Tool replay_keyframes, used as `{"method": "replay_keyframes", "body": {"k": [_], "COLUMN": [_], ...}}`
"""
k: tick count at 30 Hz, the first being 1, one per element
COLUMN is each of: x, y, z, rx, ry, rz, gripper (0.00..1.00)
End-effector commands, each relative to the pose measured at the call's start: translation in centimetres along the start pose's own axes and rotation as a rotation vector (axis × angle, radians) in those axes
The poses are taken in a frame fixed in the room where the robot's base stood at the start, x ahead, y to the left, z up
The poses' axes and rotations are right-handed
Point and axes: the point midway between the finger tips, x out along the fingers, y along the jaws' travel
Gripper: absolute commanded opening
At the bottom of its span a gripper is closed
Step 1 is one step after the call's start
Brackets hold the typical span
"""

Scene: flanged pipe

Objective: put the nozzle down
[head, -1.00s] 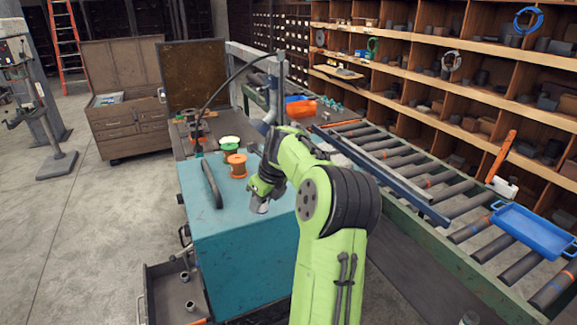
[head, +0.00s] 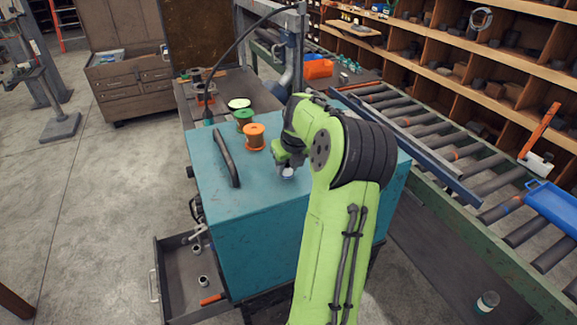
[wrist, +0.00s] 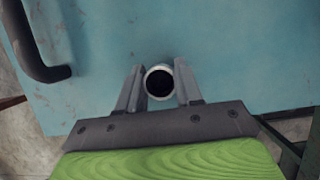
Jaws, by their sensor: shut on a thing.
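The nozzle (wrist: 159,70) is a short pale metal tube with a dark round bore, seen end-on in the wrist view. My gripper (wrist: 159,88) is shut on it, one finger on each side. In the head view my gripper (head: 288,170) is over the teal cabinet top (head: 265,190), to the right of the black handle. The nozzle shows there only as a small pale end (head: 288,173), mostly hidden by my gripper. I cannot tell whether it touches the top.
A black handle (head: 227,158) stands on the cabinet top. Orange (head: 254,137) and green (head: 243,120) spools stand behind. An open drawer (head: 180,275) with small fittings juts out at lower left. A roller conveyor (head: 450,150) runs along the right. The cabinet top's front is clear.

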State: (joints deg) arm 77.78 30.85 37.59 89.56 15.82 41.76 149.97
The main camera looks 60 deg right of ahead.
Motion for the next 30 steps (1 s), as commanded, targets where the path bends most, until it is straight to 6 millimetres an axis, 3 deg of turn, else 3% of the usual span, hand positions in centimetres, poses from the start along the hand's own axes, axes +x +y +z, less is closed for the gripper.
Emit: {"method": "replay_keyframes", "body": {"k": [3,12,13,18,26,30], "x": [1.0,1.3,1.4,1.2,1.1,-0.6], "y": [0.0,0.0,0.0,0.0,0.0,-0.1], "z": [-0.4,-0.5,-0.6,-0.5,-0.5,-0.3], "rx": [-0.001,-0.001,-0.001,-0.001,-0.001,0.000], "ry": [-0.001,-0.002,-0.002,-0.001,-0.001,-0.005], "rz": [0.000,-0.001,-0.001,-0.001,-0.001,-0.004], "gripper": [0.05,0.05,0.36,0.60,0.60,0.60]}}
